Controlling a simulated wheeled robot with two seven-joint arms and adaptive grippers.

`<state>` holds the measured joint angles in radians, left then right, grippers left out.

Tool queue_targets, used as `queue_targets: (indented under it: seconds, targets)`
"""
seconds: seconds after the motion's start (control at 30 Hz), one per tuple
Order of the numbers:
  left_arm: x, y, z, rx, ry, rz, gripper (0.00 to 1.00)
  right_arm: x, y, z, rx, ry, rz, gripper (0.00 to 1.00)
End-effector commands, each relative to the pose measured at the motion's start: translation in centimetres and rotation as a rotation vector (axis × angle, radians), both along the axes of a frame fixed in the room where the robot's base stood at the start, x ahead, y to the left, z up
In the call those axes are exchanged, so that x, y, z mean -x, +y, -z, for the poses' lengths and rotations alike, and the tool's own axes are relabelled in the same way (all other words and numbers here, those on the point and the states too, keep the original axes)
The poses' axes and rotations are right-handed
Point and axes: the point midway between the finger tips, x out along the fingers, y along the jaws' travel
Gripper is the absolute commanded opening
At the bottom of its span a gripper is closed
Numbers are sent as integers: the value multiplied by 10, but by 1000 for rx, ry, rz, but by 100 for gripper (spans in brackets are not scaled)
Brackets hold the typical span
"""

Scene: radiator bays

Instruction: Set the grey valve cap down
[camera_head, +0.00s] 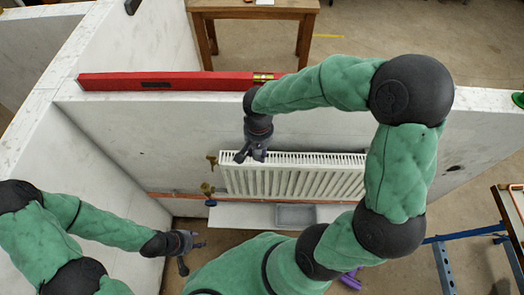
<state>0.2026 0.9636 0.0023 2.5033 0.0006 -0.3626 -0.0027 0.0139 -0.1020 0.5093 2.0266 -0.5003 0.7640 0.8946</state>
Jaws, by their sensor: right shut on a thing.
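My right gripper (251,156) is above the left end of the white radiator (295,178), pointing down, with its fingers around something small. The grey valve cap cannot be made out clearly between the dark fingers; what they hold is mostly hidden. My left gripper (192,256) is low at the left, fingers apart, with nothing seen between them. A grey tray (296,215) lies on a white shelf or board (240,214) below the radiator.
Brass valve fittings (206,188) sit by the radiator's left end, along a copper pipe (165,195). A wooden table (255,5) stands behind. Blue trestle legs (445,270) are at right.

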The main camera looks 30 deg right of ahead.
Motion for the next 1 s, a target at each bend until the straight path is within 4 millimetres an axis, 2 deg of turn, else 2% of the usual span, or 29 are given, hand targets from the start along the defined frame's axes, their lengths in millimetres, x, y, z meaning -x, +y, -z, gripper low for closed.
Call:
queue_targets:
  seconds: [0.1,0.2,0.37,0.63,1.0]
  targets:
    - [0,0,-4,0,0,0,40,-10,-12,19,0,4,3,24]
    - [0,0,-6,0,0,0,40,-17,-18,29,0,1,2,24]
    - [0,0,-7,0,0,0,40,-22,-22,38,0,1,0,24]
    - [0,0,-17,0,0,0,40,-24,-25,68,0,2,0,24]
    - [0,0,-16,0,0,0,40,-25,-25,74,0,-1,0,24]
